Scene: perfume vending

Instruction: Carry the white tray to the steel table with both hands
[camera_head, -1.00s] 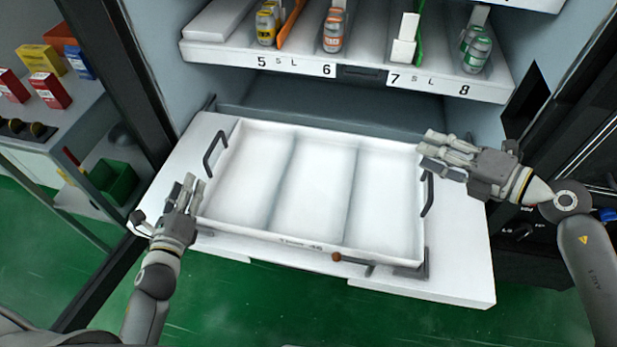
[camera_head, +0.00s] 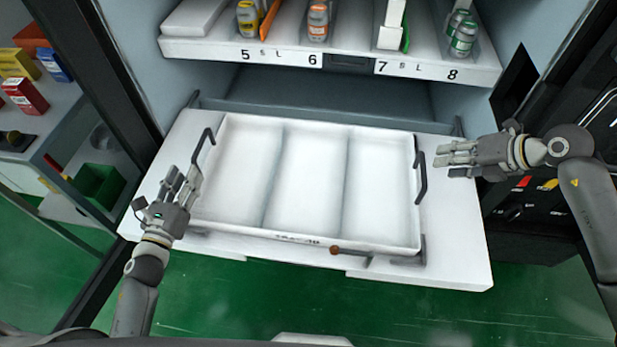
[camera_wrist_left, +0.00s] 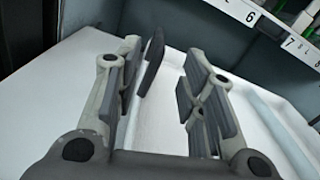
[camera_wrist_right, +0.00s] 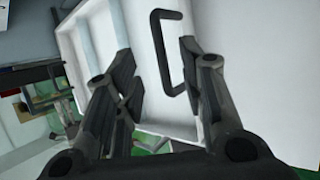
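The white tray (camera_head: 308,180) has three compartments, all empty. It lies on a white pull-out shelf (camera_head: 455,250) of the vending machine. It has a dark handle at each end, the left handle (camera_head: 203,148) and the right handle (camera_head: 421,178). My left gripper (camera_head: 181,183) is open beside the tray's left end, close to the left handle. In the left wrist view a dark handle (camera_wrist_left: 152,62) shows between the open fingers. My right gripper (camera_head: 445,160) is open just right of the right handle. In the right wrist view this handle (camera_wrist_right: 163,60) lies ahead, between the open fingers. The steel table cannot be identified with certainty.
Above the tray is a rack (camera_head: 330,52) with numbered slots and several bottles. A grey side unit (camera_head: 50,130) with boxes and a green bin (camera_head: 100,183) stands at the left. Green floor (camera_head: 300,300) is open in front. A brown knob (camera_head: 334,250) sits at the tray's front edge.

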